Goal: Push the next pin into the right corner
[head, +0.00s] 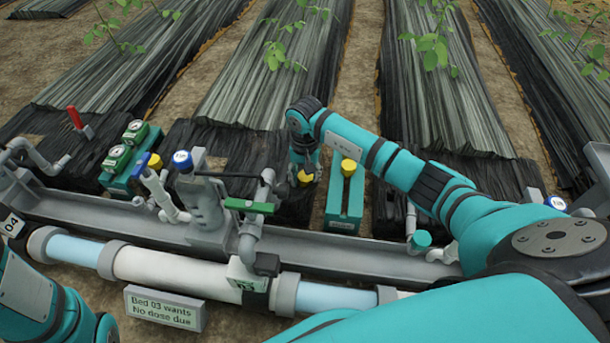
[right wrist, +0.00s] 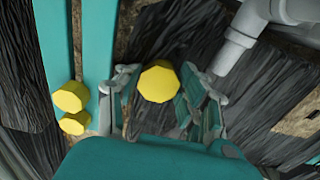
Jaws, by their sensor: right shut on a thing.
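My right gripper (head: 305,168) reaches down beside the pipe skid, left of a teal block. It is shut on a yellow-headed pin (head: 306,177), whose round head shows between the fingers in the right wrist view (right wrist: 158,81). The pin's lower end is hidden. The teal block (head: 343,205) has a yellow head (head: 348,167) at its top; the right wrist view shows two yellow heads (right wrist: 70,97) (right wrist: 75,123) at teal bars. I cannot tell which corner lies under the held pin. My left arm shows at the lower left, its gripper out of view.
A grey pipe riser with a green-handled valve (head: 249,206) stands close left of my right gripper. A grey rail (head: 330,245) and a white pipe (head: 180,272) run in front. Black mulch film covers the beds behind. A sign (head: 165,308) stands at the front.

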